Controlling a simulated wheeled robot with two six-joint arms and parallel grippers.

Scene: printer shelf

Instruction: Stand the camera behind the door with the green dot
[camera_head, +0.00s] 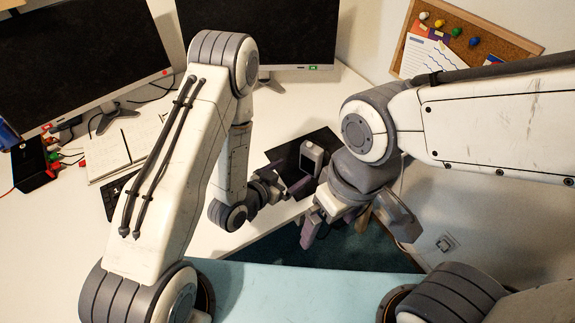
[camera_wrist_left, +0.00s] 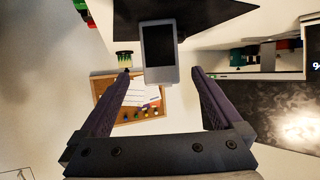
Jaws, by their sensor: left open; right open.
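A small grey box-shaped device with a dark face, apparently the camera (camera_head: 312,155), is at the black panel in the head view. In the left wrist view the camera (camera_wrist_left: 176,76) appears at the top middle. My left gripper (camera_head: 287,177) is open beside it. In the left wrist view the left gripper's fingers (camera_wrist_left: 160,74) are spread to either side of the camera, with clear gaps, so it is not held. My right gripper (camera_head: 350,222) is open and empty, lower and nearer. I cannot make out a door with a green dot in either view.
A black panel (camera_head: 283,160) lies on the white desk (camera_head: 255,128). Two monitors (camera_head: 78,55) stand at the back, with a notebook (camera_head: 120,148) before them. A corkboard (camera_head: 505,44) hangs on the wall. The right arm is close to the left gripper.

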